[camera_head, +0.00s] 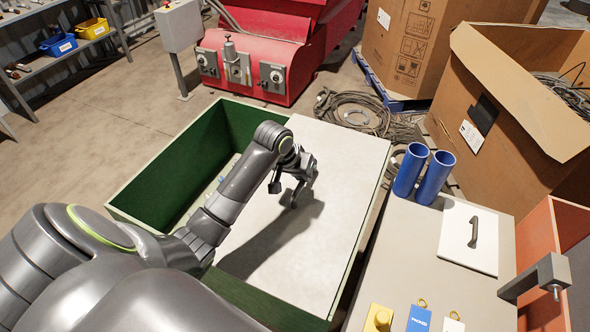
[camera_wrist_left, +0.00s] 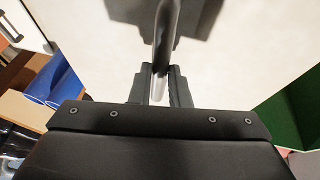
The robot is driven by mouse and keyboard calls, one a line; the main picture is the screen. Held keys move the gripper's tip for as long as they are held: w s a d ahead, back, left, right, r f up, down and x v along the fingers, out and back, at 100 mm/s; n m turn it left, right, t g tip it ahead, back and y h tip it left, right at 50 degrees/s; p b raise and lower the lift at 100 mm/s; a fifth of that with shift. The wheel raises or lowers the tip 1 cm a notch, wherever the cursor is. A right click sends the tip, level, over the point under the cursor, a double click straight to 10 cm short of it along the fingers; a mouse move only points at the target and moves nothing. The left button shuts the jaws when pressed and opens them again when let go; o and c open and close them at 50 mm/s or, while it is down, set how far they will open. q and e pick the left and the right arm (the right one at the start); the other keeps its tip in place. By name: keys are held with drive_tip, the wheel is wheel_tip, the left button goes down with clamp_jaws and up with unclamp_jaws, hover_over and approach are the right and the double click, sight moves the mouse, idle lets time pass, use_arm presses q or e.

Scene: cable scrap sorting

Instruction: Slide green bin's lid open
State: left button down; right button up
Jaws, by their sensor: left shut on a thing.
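The green bin (camera_head: 170,165) stands in the middle of the head view. Its pale flat lid (camera_head: 340,165) covers the right part, and the left part is open, showing a dark green inside and a few small pieces partly hidden by my arm. My left gripper (camera_head: 294,200) is over the lid, left of its middle. In the left wrist view its fingers (camera_wrist_left: 160,85) are shut on the lid's bar handle (camera_wrist_left: 167,30). The handle is mostly hidden by the gripper in the head view. My right gripper is not in view.
At right, a grey bench holds two blue cylinders (camera_head: 424,175), a white square lid with a handle (camera_head: 470,237), and small tagged items. An orange bin (camera_head: 540,235) and an open cardboard box (camera_head: 510,120) stand beyond. Coiled cable (camera_head: 358,112) lies behind the green bin.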

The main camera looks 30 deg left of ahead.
use_arm(q)
drive_tip(key=shift+d, duration=0.1)
drive_tip(key=c, duration=1.4)
unclamp_jaws()
drive_tip(key=shift+o, duration=0.2)
drive_tip(key=p+v, duration=0.1)
drive_tip(key=v, duration=1.6)
drive_tip(key=shift+r, duration=0.2)
